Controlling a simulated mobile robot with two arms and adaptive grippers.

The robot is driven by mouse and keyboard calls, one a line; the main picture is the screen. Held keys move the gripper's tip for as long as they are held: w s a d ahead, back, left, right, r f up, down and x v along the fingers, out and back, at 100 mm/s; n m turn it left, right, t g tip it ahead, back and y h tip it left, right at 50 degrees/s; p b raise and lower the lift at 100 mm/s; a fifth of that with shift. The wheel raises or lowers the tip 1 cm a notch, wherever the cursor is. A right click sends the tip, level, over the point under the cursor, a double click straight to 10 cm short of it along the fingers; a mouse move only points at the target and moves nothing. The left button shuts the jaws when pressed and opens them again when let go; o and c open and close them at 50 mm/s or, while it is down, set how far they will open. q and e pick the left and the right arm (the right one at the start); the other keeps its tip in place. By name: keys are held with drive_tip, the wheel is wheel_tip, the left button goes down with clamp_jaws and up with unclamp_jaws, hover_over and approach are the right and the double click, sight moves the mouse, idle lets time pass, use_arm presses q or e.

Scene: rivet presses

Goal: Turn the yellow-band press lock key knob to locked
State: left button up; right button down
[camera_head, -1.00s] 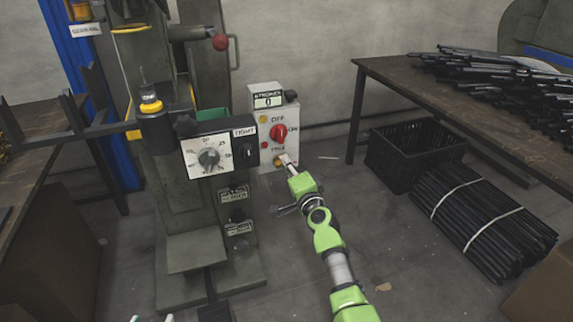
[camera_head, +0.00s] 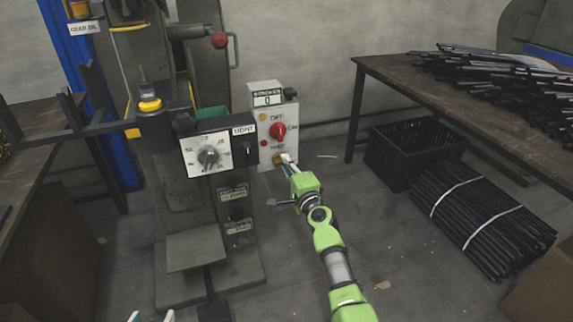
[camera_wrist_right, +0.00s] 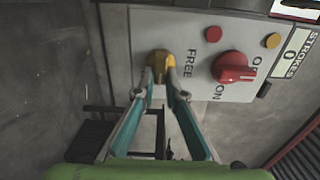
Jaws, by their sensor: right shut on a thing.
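The press (camera_head: 190,215) with a yellow band (camera_head: 150,105) stands left of centre in the head view. A light grey control box (camera_head: 263,155) stands at its right side. A small yellow knob (camera_wrist_right: 160,60) sits on the box face beside the word FREE in the right wrist view. My right gripper (camera_head: 285,160) is shut on this knob; its fingertips (camera_wrist_right: 160,82) lie on either side of it. The fingers partly hide the knob's lower part.
A red switch (camera_wrist_right: 233,67) marked OFF and ON is close to the knob, with a red button (camera_wrist_right: 213,34) near it. A dial box (camera_head: 217,153) juts from the press. A black crate (camera_head: 403,160) and bundled rods (camera_head: 475,215) lie to the right.

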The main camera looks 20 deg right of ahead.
drive_tip(key=c, duration=2.1)
unclamp_jaws()
drive_tip(key=shift+d, duration=0.1)
drive_tip(key=s, duration=1.2)
drive_tip(key=shift+d, duration=0.2)
